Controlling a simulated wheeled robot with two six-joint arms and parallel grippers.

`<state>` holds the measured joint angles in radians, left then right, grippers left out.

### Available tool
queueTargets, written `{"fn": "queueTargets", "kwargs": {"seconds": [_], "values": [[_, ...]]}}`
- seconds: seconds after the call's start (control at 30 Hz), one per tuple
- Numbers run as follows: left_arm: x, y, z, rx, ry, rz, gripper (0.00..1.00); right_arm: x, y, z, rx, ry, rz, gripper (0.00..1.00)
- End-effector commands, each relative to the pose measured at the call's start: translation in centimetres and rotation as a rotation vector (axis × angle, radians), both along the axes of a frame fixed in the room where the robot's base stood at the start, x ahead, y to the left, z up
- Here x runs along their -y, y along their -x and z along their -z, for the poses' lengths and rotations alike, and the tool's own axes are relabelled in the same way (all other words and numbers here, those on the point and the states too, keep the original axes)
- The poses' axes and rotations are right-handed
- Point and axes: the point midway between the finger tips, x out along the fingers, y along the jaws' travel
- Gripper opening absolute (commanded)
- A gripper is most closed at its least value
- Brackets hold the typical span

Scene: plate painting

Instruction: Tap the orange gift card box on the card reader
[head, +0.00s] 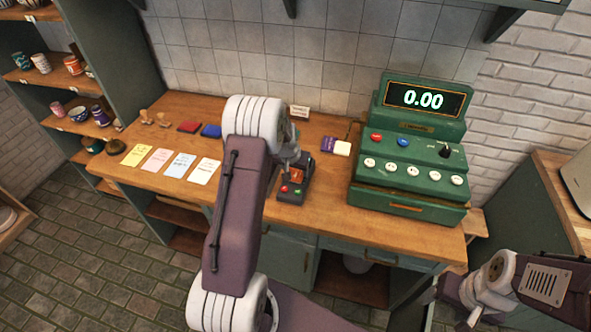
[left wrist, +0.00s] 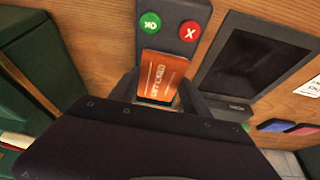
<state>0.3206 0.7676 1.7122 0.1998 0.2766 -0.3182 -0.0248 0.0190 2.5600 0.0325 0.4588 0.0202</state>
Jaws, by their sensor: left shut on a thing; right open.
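The orange gift card box (left wrist: 160,76) is held in my left gripper (left wrist: 168,102), which is shut on it. In the head view, the box (head: 296,174) and my left gripper (head: 293,160) are at the dark card reader (head: 285,198). In the left wrist view, the reader (left wrist: 172,10) has a green OK button and a red X button just beyond the box. The box overlaps the reader's dark face; I cannot tell whether they touch. My right gripper (head: 474,315) is open and empty at the lower right, away from the counter and partly hard to make out.
A green cash register (head: 410,189) showing 0.00 stands right of the reader. A dark screen panel (left wrist: 248,62) lies beside the reader. Purple and white boxes (head: 342,148), several paper cards (head: 157,159), and red and blue pads (head: 211,131) lie on the wooden counter (head: 325,205).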

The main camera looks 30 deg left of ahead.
Motion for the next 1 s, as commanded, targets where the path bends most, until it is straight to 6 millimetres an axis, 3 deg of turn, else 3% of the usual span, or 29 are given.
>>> {"fn": "queueTargets", "kwargs": {"seconds": [0.57,1.0], "values": [[0.0,0.0,-0.3,0.001,0.0,0.0,0.17,0.0,0.0,-0.3,0.0,0.0,0.0,0.64],[0.0,0.0,-5.7,0.001,0.0,0.0,0.17,0.0,0.0,-4.4,0.0,0.0,0.0,0.64]]}}
